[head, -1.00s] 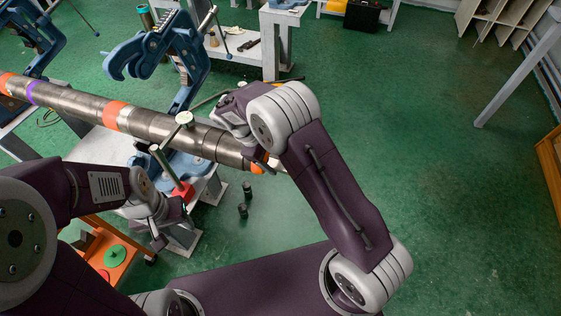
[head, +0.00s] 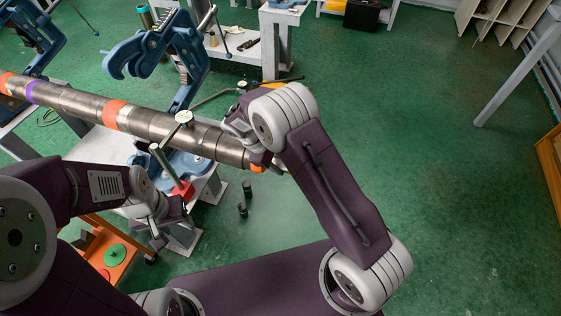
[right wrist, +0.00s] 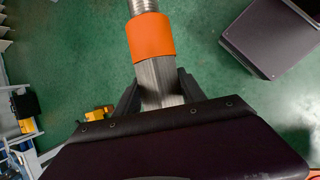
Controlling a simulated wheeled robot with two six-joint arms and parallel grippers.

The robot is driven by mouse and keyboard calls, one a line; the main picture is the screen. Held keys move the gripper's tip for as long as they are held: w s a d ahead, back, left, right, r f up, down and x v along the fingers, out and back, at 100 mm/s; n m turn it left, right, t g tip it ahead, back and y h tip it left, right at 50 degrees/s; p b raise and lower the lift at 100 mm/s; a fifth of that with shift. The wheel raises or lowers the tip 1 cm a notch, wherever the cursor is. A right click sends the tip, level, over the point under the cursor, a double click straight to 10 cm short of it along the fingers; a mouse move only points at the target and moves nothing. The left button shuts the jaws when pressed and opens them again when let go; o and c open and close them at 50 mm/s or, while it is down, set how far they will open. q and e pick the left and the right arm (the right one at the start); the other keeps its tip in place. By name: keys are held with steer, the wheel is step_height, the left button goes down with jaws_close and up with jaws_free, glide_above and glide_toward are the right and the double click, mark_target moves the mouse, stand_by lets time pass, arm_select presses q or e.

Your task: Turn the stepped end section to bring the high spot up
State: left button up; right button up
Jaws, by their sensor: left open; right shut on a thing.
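The long steel pipe (head: 75,104) runs from the left edge to the middle of the head view, banded orange and purple. Its stepped end section (head: 220,145) is at the right end; in the right wrist view an orange band (right wrist: 151,36) and a bare grey end (right wrist: 160,80) show. My right gripper (right wrist: 158,90) is shut on that grey end, one finger on each side. My right wrist partly hides the end in the head view. A round dial gauge (head: 184,117) sits at the pipe's top. My left gripper (head: 162,238) is open and empty, below and left of the pipe end.
A blue pipe vise (head: 150,48) stands open behind the pipe. A red block with a post (head: 181,190) stands near my left gripper. An orange cart (head: 112,262) is at lower left.

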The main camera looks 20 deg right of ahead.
steer(key=t+h+b, duration=0.1)
steer(key=t+b, duration=0.1)
steer(key=b, duration=0.3)
steer(key=f+m+t+h+b, duration=0.1)
steer(key=t+h+b, duration=0.1)
steer(key=b, duration=0.3)
steer(key=t+h+b, duration=0.1)
steer(key=b, duration=0.4)
steer(key=shift+s+a+f+m+t, duration=0.15)
steer(key=shift+f+m+t, duration=0.05)
steer(key=shift+m+t, duration=0.2)
steer(key=m+t+h+b, duration=0.2)
steer(key=t+h+b, duration=0.2)
steer(key=b, duration=0.8)
steer(key=shift+h+b, duration=0.35)
steer(key=shift+h, duration=0.55)
steer(key=shift+r+m+t+h+b, duration=0.3)
steer(key=shift+m+t+h+b, duration=0.3)
steer(key=shift+b, duration=0.45)
steer(key=o, duration=1.4)
steer(key=shift+c, duration=0.2)
